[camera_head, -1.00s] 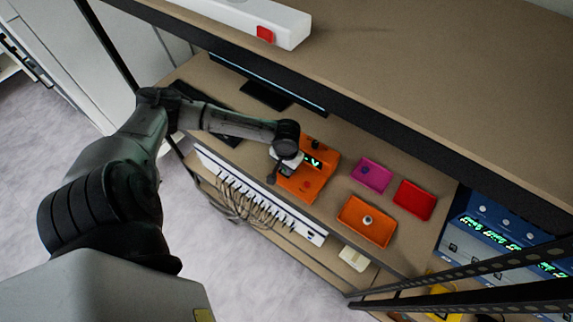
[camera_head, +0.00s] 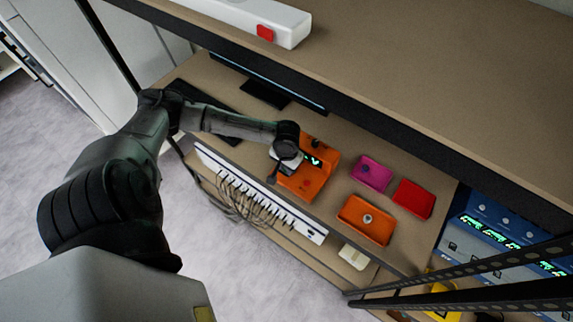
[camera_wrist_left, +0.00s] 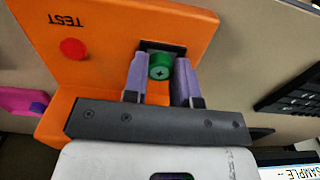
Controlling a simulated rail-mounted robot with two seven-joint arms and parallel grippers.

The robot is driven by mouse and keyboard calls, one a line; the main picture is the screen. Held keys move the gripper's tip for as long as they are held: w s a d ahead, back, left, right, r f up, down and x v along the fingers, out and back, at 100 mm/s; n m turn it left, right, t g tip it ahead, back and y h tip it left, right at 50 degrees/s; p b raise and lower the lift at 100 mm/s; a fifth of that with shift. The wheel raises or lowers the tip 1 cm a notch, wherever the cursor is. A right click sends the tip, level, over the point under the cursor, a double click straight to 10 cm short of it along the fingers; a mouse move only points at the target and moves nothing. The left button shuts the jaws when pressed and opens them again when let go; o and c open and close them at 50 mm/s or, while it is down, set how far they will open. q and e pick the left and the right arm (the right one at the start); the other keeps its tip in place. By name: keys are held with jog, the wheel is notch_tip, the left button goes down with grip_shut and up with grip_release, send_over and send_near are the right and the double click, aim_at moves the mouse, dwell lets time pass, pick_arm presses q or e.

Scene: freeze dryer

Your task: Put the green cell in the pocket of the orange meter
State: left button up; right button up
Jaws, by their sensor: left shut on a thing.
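The orange meter (camera_head: 317,181) stands on the bench shelf, with a small lit display and a knob on top in the head view. In the left wrist view the meter (camera_wrist_left: 110,40) fills the upper left, with a red button and the word TEST. The green cell (camera_wrist_left: 161,66) is between the two fingers of my left gripper (camera_wrist_left: 161,75), which is shut on it. Behind the cell is a dark opening in the meter, its pocket (camera_wrist_left: 172,47). The cell is at this opening; how deep it sits cannot be told. My right gripper is not in view.
A magenta tray (camera_head: 381,181), a red tray (camera_head: 414,199) and an orange tray (camera_head: 378,233) holding a small grey round piece (camera_head: 367,218) lie right of the meter. A monitor and keyboard stand behind and left. An upper shelf (camera_head: 420,75) overhangs the bench.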

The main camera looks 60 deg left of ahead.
pick_arm(q)
jog(key=o, duration=1)
notch_tip(320, 180, up, 14)
jog(key=shift+b, duration=0.35)
